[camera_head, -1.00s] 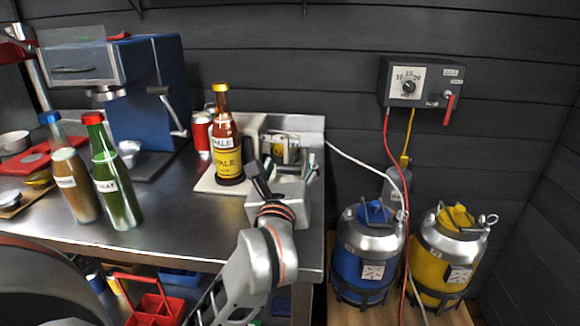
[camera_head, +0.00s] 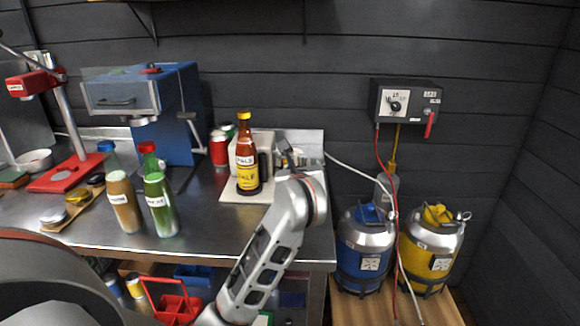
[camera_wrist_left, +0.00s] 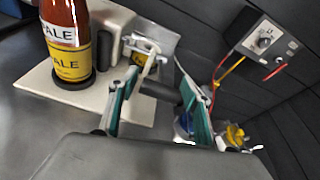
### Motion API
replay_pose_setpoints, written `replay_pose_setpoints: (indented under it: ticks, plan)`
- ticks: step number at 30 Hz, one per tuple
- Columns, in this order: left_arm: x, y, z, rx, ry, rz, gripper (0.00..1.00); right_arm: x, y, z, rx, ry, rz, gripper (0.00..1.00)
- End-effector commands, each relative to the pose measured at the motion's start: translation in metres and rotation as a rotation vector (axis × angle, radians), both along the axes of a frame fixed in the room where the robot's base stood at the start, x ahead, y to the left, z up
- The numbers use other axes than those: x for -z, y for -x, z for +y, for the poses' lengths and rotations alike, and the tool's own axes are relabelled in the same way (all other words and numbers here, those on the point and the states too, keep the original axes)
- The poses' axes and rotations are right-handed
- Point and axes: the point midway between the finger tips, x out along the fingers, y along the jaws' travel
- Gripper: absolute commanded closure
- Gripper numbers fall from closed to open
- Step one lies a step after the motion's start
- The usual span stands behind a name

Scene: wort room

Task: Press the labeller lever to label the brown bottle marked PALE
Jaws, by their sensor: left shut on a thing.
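The brown bottle marked PALE (camera_head: 247,165) stands upright on the pale base plate of the labeller (camera_head: 232,196), with a white label above a yellow one. It also shows in the left wrist view (camera_wrist_left: 68,38), cut off at the top. My left gripper (camera_head: 287,152) is at the labeller's right side, right of the bottle and apart from it. In the left wrist view its teal-padded fingers (camera_wrist_left: 157,70) are on either side of the dark lever (camera_wrist_left: 160,92), shut on it. The lever is hidden in the head view. My right gripper is not in view.
Two more bottles, one amber (camera_head: 124,203) and one green (camera_head: 160,206), stand at the left. A blue machine (camera_head: 172,115) and a red can (camera_head: 219,150) are behind. A control box (camera_head: 408,100) hangs on the wall above two kegs, blue (camera_head: 362,250) and yellow (camera_head: 432,250).

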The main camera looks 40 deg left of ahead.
Motion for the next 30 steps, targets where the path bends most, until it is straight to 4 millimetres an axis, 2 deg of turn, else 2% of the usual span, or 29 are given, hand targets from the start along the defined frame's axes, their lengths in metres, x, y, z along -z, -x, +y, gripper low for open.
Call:
replay_pose_setpoints:
  ticks: [1, 6, 12, 30]
  plan:
    - [-0.019, 0.0, 0.0, 0.0, 0.02, 0.019, 0.9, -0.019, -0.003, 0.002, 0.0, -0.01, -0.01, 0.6]
    - [-0.023, -0.003, 0.001, 0.001, 0.076, 0.113, 0.9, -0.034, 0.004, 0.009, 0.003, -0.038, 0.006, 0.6]
    - [-0.027, -0.007, 0.004, 0.001, 0.103, 0.166, 0.9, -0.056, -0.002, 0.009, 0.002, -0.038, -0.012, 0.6]
    - [-0.043, -0.016, 0.01, 0.0, 0.095, 0.157, 0.9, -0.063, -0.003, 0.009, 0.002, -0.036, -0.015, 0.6]
